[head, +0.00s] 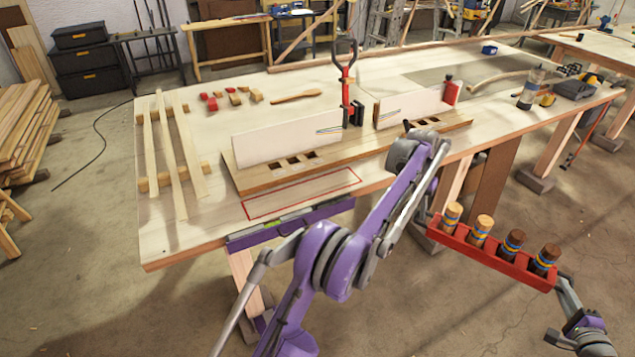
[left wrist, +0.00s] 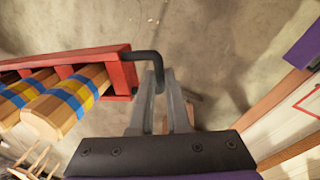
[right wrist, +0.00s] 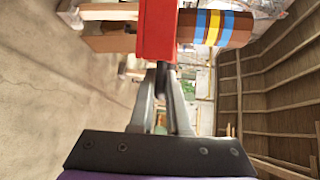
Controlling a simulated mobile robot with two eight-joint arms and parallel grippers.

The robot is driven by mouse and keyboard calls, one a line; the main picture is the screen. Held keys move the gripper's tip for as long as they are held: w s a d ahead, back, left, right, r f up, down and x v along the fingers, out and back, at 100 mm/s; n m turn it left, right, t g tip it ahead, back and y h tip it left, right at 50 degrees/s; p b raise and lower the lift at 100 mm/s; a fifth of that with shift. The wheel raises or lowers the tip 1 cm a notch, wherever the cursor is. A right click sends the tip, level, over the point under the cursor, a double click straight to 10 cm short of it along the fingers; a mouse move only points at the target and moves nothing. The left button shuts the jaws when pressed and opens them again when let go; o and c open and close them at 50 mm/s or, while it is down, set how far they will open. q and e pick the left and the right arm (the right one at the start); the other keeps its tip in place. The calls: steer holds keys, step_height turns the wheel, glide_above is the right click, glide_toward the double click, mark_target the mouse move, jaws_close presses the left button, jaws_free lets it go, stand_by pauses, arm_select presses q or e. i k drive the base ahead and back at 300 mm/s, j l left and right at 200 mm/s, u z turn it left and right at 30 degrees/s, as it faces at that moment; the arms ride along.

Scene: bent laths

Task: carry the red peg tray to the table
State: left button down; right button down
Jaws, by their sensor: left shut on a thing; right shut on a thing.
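The red peg tray (head: 495,262) is in the air over the floor, in front of the long workbench. Several round wooden pegs (head: 480,229) with blue and yellow bands stand in it, lighter at the left and darker at the right. My left gripper (left wrist: 165,92) is shut on the black handle (left wrist: 143,55) at the tray's left end. My right gripper (right wrist: 162,82) is shut at the tray's other end, where its fingers hide most of the handle. The table (head: 190,232) has an empty red outlined rectangle (head: 300,193) near its front edge.
A slotted wooden board (head: 245,182) with pale upright panels lies behind the outline. Long laths (head: 165,160) lie at the table's left. A red clamp (head: 347,85) stands at the middle. A bottle (head: 530,88) stands farther right. A purple bar (head: 290,224) runs along the front edge.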

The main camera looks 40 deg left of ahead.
mark_target(308, 193)
steer(key=i, duration=0.85)
steer(key=i+u, duration=0.15)
steer(key=u, duration=1.95)
